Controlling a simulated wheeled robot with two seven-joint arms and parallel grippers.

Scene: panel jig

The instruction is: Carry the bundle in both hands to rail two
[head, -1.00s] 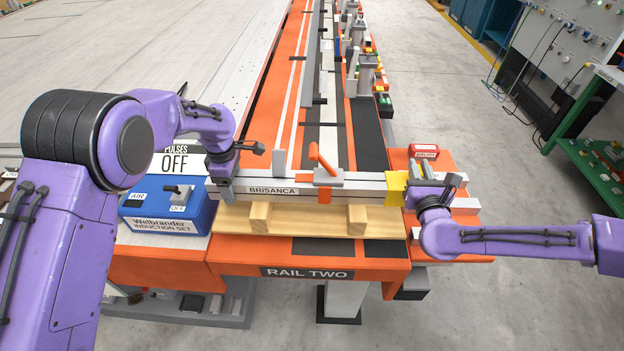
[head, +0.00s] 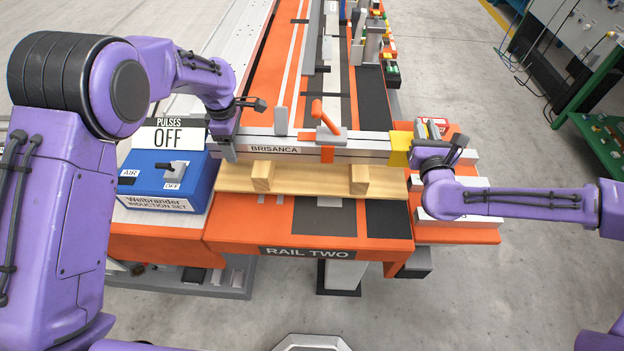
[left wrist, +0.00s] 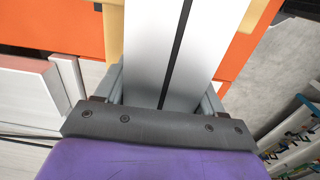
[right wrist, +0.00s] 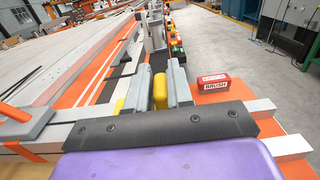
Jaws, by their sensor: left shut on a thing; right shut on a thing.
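The bundle shows in the head view as a long silver bar (head: 360,148) labelled BRISANCA, with an orange-handled clamp (head: 327,120) at its middle. A pale wooden board (head: 312,180) with two blocks lies along its near side. My left gripper (head: 224,148) is shut on the bar's left end; the left wrist view shows the bar (left wrist: 180,45) between the fingers (left wrist: 163,98). My right gripper (head: 425,148) is shut on the yellow right end (head: 399,150); yellow (right wrist: 160,92) shows between its fingers (right wrist: 160,85). The bundle lies across orange rail two (head: 235,230). Whether it touches the rail is unclear.
A blue induction set (head: 150,180) with a PULSES OFF sign (head: 170,136) stands close left of the bundle. A red box (right wrist: 214,83) stands to the right. Fixtures (head: 372,45) line the rail's far right side. A green-framed bench (head: 597,115) stands further right.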

